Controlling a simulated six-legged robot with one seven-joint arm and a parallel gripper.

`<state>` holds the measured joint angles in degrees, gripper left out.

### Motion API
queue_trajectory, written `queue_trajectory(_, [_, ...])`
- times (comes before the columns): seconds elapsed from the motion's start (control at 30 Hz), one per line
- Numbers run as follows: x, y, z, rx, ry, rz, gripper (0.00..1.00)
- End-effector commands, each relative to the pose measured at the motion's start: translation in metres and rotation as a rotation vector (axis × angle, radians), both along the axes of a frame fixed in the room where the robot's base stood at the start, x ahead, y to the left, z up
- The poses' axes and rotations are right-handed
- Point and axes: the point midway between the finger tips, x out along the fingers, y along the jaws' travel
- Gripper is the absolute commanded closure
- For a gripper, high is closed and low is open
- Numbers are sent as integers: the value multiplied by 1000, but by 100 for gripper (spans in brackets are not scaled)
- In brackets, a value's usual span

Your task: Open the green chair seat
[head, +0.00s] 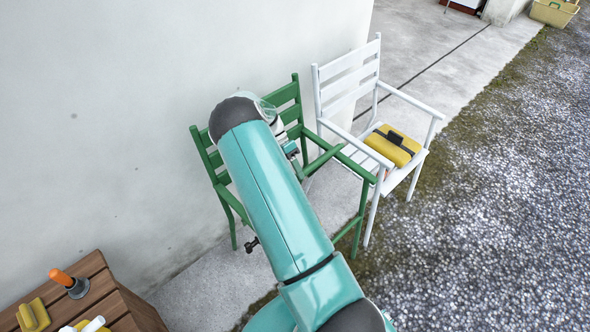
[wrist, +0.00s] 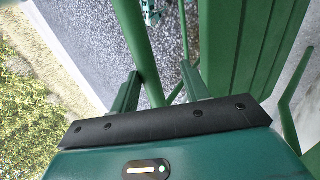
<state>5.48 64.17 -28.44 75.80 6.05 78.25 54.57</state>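The green chair (head: 288,95) stands upright against the white wall in the head view. My arm crosses in front of it and hides its middle, so I cannot tell how its seat lies there. In the wrist view, green slats of the chair (wrist: 240,50) fill the upper right, and a round green bar (wrist: 135,40) runs down near my fingers. My gripper (wrist: 160,75) has its two fingers apart. The bar's lower end shows between them; I cannot tell whether they touch it. In the head view the fingers are mostly hidden behind my arm.
A white chair (head: 349,80) with a yellow case (head: 392,146) on its seat stands close on the right. Gravel (head: 480,220) lies open on the right.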

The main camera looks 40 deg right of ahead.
Motion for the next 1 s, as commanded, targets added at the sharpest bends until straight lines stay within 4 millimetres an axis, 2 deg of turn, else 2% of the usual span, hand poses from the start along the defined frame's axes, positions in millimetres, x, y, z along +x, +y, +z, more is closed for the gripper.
queue_trajectory(0.47, [4,-1,7,-2,0,-1,57])
queue_trajectory(0.67, [26,1,33,-3,-1,0,57])
queue_trajectory(1.0, [73,5,89,-1,-1,0,57])
